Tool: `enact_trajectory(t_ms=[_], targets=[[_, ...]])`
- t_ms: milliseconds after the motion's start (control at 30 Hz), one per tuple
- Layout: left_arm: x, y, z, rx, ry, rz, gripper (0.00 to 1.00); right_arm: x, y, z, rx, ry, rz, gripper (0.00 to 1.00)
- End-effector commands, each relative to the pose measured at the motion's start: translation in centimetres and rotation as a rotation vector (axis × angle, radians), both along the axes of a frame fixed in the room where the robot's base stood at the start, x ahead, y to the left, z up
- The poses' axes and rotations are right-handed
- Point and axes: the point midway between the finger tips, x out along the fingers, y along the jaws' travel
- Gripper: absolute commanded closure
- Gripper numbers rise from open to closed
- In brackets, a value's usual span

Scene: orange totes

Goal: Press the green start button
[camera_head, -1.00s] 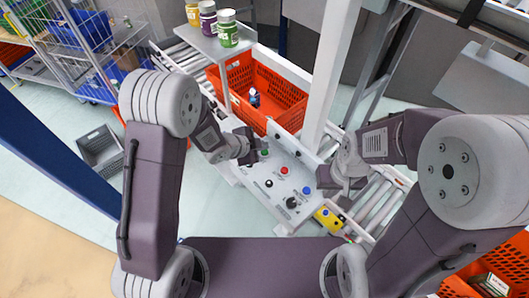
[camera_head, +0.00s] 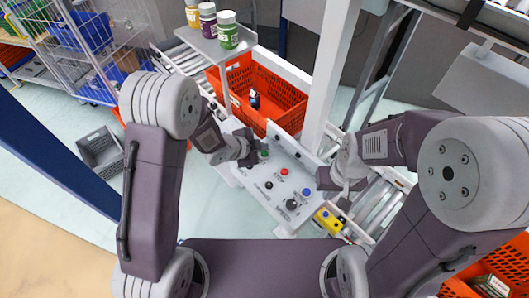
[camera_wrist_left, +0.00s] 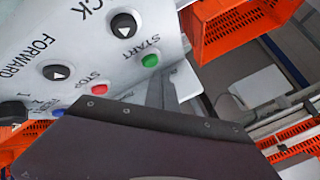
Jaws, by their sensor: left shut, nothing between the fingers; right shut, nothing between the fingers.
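The green start button (camera_head: 264,154) is on the grey-white sloped control panel (camera_head: 268,198), near its upper end. In the left wrist view the button (camera_wrist_left: 150,61) sits beside the printed word START. My left gripper (camera_head: 251,152) is shut and empty, just left of the button in the head view. In the left wrist view its grey finger (camera_wrist_left: 161,90) is just below the button; I cannot tell if they touch. My right gripper (camera_head: 343,198) is shut and empty, right of the panel's lower end.
The panel also has a red stop button (camera_wrist_left: 99,89), a blue button (camera_head: 306,192) and black knobs. An orange tote (camera_head: 282,97) with a small dark item stands behind the panel. A yellow box (camera_head: 328,219) is at lower right. Jars (camera_head: 227,29) stand on a shelf.

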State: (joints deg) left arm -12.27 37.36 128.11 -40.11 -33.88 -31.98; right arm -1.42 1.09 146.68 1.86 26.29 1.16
Motion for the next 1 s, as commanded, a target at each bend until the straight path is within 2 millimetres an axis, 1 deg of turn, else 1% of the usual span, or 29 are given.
enact_trajectory(t_ms=[667,900,1000], targets=[[0.0,0.0,-0.03,0.0,0.0,0.0,1.0,0.0,0.0,-0.03,0.0,0.0,0.0,1.0],[-0.01,-0.01,-0.92,0.0,0.0,0.0,1.0,0.0,0.0,-0.94,0.0,0.0,0.0,1.0],[-0.01,-0.01,-0.89,0.0,0.0,0.0,1.0,0.0,0.0,-0.9,0.0,0.0,0.0,1.0]])
